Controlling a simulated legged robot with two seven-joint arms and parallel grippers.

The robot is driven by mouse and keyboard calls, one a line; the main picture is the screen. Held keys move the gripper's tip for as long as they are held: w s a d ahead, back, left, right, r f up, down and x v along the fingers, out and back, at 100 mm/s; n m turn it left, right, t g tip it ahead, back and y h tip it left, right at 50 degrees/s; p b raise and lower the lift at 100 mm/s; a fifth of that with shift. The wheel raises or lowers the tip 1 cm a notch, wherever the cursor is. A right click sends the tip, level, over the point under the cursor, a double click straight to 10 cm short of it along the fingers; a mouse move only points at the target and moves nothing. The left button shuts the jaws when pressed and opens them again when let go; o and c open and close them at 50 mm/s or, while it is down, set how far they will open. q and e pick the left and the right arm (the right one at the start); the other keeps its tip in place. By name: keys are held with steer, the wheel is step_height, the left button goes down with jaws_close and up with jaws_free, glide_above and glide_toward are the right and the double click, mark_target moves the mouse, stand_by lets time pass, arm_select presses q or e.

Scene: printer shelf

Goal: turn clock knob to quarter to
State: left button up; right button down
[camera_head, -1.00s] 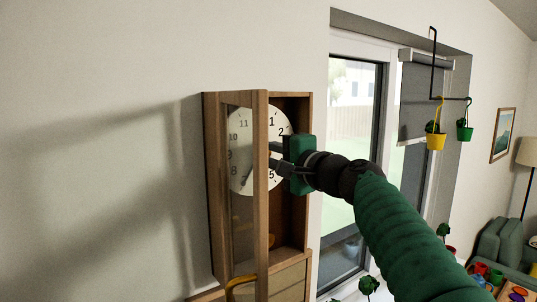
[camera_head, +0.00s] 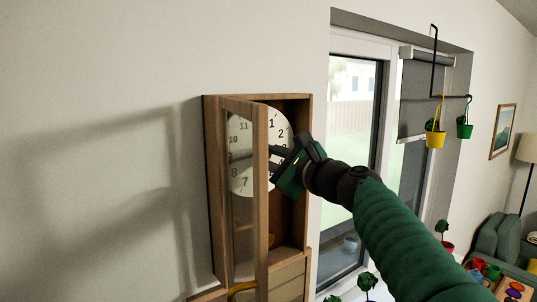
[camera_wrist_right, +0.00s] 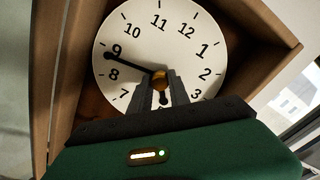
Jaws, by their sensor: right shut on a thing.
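The wall clock has a white dial (camera_head: 275,122) in a tall wooden case (camera_head: 307,150). In the right wrist view the dial (camera_wrist_right: 135,40) looks tilted, and the long black hand (camera_wrist_right: 130,63) points at or just short of the 9. A short dark hand shows low, partly between the fingers. The brass knob (camera_wrist_right: 160,80) is at the dial's centre. My right gripper (camera_wrist_right: 160,88) is shut on the knob, one finger on each side. In the head view my right gripper (camera_head: 274,158) is rolled and reaches in past the open door. My left gripper is out of view.
The glazed clock door (camera_head: 262,200) stands open, close to the left of my right gripper. The case wall is close on the right. A window (camera_head: 352,130) and hanging pots (camera_head: 436,140) are farther right.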

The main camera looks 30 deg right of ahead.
steer(key=shift+w+f+m, duration=0.1)
steer(key=shift+f+m, duration=0.3)
steer(key=shift+m, duration=0.2)
steer(key=c, duration=1.4)
jaws_free()
steer(key=shift+o, duration=0.8)
steer(key=shift+d+r, duration=0.1)
steer(key=shift+r, duration=0.05)
steer(key=s+d+b, duration=0.2)
steer(key=s+b, duration=0.4)
steer(key=s, duration=1)
steer(key=shift+s+d+b, duration=0.2)
steer(key=shift+b, duration=0.1)
